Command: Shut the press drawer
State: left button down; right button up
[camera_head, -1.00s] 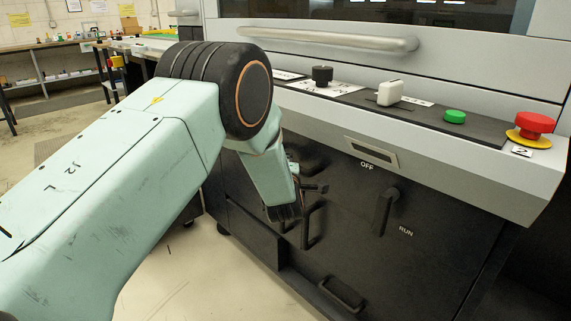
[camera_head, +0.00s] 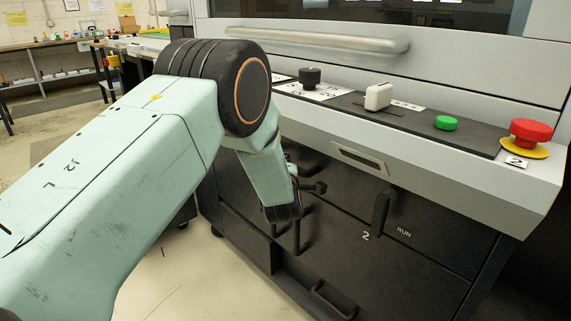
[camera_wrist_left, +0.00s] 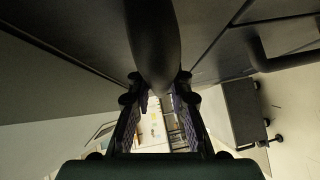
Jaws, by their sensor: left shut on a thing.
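The black press front (camera_head: 440,245) stands under the grey control ledge. My left gripper (camera_head: 284,214) is at the left part of this front, beside an upright black handle (camera_head: 298,237). In the left wrist view, its fingers (camera_wrist_left: 156,105) are shut around a dark rounded bar (camera_wrist_left: 153,42). I take this bar to be that handle; the arm partly hides the grip. A black box-like part (camera_head: 247,238) sticks out below left. I cannot tell how far the drawer is open. My right gripper is not in view.
A black lever (camera_head: 380,212) is near the RUN label. A lower handle (camera_head: 335,299) is near the floor. The ledge carries a green button (camera_head: 446,122), a red button (camera_head: 530,131) and a white switch (camera_head: 378,96).

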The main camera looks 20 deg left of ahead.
pick_arm(q)
jog(key=shift+w+d+r, duration=0.1)
jog(key=shift+w+r, duration=0.05)
jog(key=shift+r, duration=0.15)
jog(key=c, duration=1.6)
grip_release()
jog(key=o, duration=0.3)
jog(key=shift+w+f, duration=0.1)
jog(key=shift+f, duration=0.15)
jog(key=shift+o, duration=0.5)
jog(key=v, duration=1.2)
